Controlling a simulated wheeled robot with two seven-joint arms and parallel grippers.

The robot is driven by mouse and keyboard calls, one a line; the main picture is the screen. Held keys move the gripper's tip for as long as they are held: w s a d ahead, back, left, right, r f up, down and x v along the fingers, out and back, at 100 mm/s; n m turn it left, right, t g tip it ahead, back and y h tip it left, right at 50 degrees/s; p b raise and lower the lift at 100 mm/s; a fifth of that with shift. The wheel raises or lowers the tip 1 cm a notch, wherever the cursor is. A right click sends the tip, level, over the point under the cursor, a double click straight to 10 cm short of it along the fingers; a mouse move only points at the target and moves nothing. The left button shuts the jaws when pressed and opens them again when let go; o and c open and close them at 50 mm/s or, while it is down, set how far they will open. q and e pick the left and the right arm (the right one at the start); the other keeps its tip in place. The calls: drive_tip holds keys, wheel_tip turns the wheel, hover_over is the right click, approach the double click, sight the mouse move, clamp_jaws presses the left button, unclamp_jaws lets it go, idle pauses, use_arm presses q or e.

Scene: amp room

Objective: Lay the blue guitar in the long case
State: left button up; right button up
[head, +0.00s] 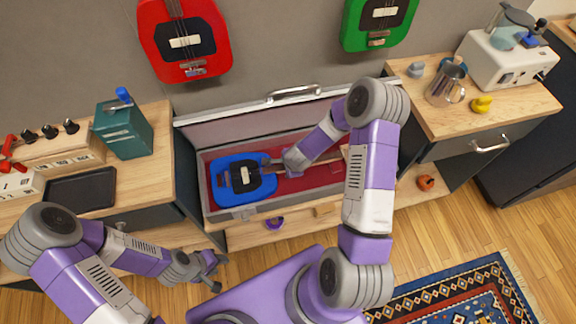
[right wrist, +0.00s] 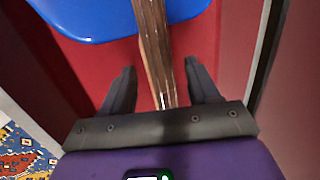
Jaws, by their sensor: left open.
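The blue guitar (head: 240,180) lies in the long case (head: 215,214), on its red lining, body at the left and neck pointing right. The case lid stands open at the back. My right gripper (head: 274,165) is over the guitar's neck, near the body. In the right wrist view, its two fingers (right wrist: 160,68) stand apart on either side of the brown neck (right wrist: 156,55), with gaps showing, so it is open. The blue body (right wrist: 110,18) shows at the top of that view. My right arm hides part of the neck. My left gripper (head: 210,268) is open and empty, in front of the case.
A red guitar (head: 200,60) and a green guitar (head: 360,32) hang on the wall behind. The left counter holds a teal box (head: 124,132) and a black tray (head: 82,188). The right counter holds a metal jug (head: 445,88) and a white machine (head: 500,58).

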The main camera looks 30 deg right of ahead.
drive_tip(key=shift+s+f, duration=0.15)
drive_tip(key=p+v, duration=0.3)
drive_tip(key=v, duration=0.4)
drive_tip(key=shift+r, duration=0.4)
idle(0.6)
